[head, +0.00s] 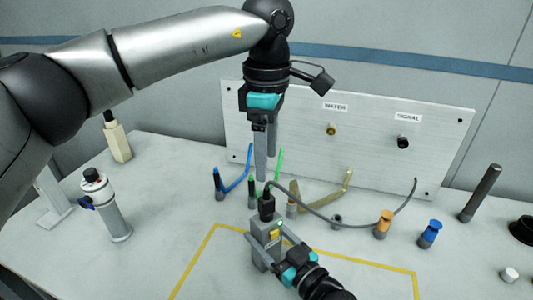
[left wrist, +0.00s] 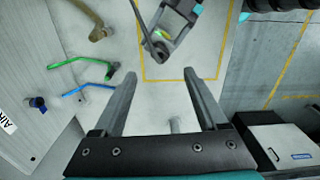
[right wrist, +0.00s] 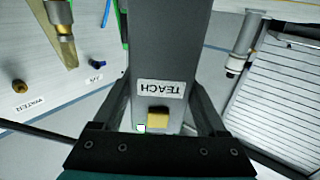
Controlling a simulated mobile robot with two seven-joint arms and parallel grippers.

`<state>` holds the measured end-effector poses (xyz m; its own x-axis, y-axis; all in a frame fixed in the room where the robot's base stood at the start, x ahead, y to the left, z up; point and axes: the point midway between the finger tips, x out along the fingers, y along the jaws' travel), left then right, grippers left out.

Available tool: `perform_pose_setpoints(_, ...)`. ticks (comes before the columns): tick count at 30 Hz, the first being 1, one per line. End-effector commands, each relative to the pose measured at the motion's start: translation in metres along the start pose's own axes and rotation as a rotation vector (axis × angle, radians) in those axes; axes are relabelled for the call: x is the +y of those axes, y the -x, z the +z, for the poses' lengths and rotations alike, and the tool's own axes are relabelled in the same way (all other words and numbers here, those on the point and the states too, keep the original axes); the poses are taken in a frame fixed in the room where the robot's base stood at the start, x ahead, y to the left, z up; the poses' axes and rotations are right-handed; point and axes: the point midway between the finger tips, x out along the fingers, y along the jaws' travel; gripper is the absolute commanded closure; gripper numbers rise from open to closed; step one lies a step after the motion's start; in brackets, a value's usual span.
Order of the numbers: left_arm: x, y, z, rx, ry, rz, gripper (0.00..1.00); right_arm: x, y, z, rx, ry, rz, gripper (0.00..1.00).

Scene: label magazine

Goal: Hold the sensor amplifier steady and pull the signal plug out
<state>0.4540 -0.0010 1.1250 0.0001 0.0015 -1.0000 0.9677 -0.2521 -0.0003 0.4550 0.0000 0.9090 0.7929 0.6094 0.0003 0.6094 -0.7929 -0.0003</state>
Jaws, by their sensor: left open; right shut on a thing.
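The sensor amplifier (head: 257,248) is a grey upright box standing on the table, with a yellow button. A TEACH label shows on it in the right wrist view (right wrist: 170,60). My right gripper (head: 272,240) is shut on the amplifier, one finger along each side. The black signal plug (head: 266,204) sits upright in the amplifier's top, with a dark cable (head: 345,226) looping right to the panel. My left gripper (head: 266,172) is open and empty, pointing down just above the plug. In the left wrist view the plug (left wrist: 160,46) lies beyond the fingertips.
Behind stands a panel (head: 365,165) with WATER and SIGNAL labels. Blue, green and tan hoses (head: 325,196) lie close behind the plug. A white cylinder (head: 112,212) stands left; orange (head: 383,224) and blue (head: 430,233) pieces stand right. The table front left is clear.

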Motion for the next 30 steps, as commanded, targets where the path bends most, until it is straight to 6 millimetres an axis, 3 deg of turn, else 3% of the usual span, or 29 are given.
perform_pose_setpoints(9,0.000,-0.002,0.000,-0.002,-0.477,0.000,0.25,0.000,0.000,0.001,-0.002,0.000,0.000,1.00)
perform_pose_setpoints(15,0.000,-0.003,0.000,-0.002,-0.665,0.000,0.25,0.000,0.000,0.001,-0.002,0.000,0.000,1.00)
perform_pose_setpoints(23,0.000,-0.013,-0.001,-0.002,-0.727,0.000,0.25,0.000,0.000,0.001,-0.002,0.000,0.000,1.00)
perform_pose_setpoints(30,-0.001,-0.054,-0.001,-0.004,-0.725,-0.003,0.25,0.000,0.000,0.001,-0.002,0.000,0.000,1.00)
